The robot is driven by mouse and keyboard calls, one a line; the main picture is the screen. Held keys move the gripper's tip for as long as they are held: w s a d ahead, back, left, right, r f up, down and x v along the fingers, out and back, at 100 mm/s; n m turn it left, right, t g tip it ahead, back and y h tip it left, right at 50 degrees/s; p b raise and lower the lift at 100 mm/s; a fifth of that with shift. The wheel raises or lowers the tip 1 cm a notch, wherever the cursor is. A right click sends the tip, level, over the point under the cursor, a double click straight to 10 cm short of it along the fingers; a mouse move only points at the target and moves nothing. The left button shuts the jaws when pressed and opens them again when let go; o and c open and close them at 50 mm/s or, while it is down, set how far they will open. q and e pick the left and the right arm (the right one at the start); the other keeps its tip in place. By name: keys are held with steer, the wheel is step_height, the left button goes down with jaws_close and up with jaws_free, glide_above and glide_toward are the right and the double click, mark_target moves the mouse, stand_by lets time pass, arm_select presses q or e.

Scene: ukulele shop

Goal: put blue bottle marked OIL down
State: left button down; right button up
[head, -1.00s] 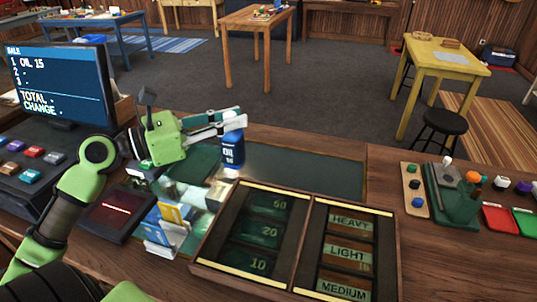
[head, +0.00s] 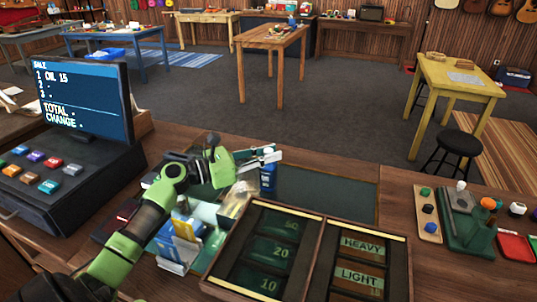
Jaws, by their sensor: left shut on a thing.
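The blue bottle (head: 268,178) stands upright at the left part of the dark green mat (head: 325,196) on the wooden counter. Its upper part is between the fingers of my left gripper (head: 268,158), which is shut on it. The fingers hide part of the bottle, and its label is too small to read. I cannot tell whether its base touches the mat. My right gripper is not in view.
A divided tray (head: 324,240) with number and string-weight labels lies in front of the mat. A card holder (head: 178,248) and a register screen (head: 84,98) are to the left. A tool board (head: 470,222) is at right. The mat's middle and right are clear.

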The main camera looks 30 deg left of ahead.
arm_select(q)
steer(key=shift+f, duration=0.25)
steer(key=shift+f, duration=0.15)
steer(key=c, duration=1.9)
jaws_free()
steer(key=shift+r, duration=0.2)
steer(key=b+v, duration=0.3)
steer(key=v, duration=0.9)
